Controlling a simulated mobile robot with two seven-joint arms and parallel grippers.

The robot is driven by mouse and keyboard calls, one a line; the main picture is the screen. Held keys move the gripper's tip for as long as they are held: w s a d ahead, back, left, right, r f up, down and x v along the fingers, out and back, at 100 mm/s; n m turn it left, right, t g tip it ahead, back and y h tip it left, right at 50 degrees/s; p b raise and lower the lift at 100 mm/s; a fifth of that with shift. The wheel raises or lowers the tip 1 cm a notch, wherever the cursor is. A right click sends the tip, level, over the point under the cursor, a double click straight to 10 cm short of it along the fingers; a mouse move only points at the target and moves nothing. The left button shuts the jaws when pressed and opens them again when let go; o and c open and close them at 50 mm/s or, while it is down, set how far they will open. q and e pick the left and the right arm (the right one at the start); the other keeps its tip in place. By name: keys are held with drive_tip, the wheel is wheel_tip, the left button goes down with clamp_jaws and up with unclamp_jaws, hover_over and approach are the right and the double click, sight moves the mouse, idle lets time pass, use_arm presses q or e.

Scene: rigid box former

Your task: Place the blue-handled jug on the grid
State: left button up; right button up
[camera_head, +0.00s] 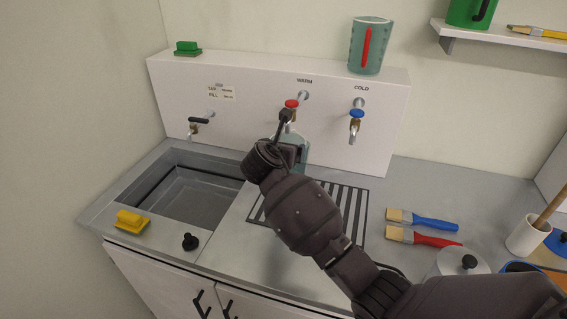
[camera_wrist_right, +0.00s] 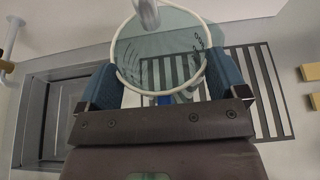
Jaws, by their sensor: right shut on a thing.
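The blue-handled jug (camera_head: 303,146) is a clear, teal-tinted jug mostly hidden behind my right gripper (camera_head: 289,152) in the head view. In the right wrist view the jug (camera_wrist_right: 160,45) is seen from above with its pale round rim, and a bit of blue, likely its handle, shows near the gripper. My right gripper (camera_wrist_right: 163,82) is shut on the jug, with a blue finger on each side. The black-barred grid (camera_head: 352,212) lies under and around it, and also shows in the right wrist view (camera_wrist_right: 268,92). Whether the jug touches the grid is hidden. My left gripper is out of view.
The red-knobbed warm tap (camera_head: 291,104) is just behind the jug, with the blue-knobbed cold tap (camera_head: 356,114) to its right. A sink (camera_head: 190,195) is at left. A red-handled jug (camera_head: 370,45) stands on the ledge. Two brushes (camera_head: 424,229) lie right of the grid.

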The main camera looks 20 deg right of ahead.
drive_tip(key=shift+w+d+f, duration=0.1)
drive_tip(key=shift+f, duration=1.15)
drive_tip(key=shift+w+f, duration=0.1)
drive_tip(key=shift+f, duration=1.1)
drive_tip(key=o, duration=0.9)
drive_tip(key=shift+f, duration=0.15)
drive_tip(key=v, duration=1.2)
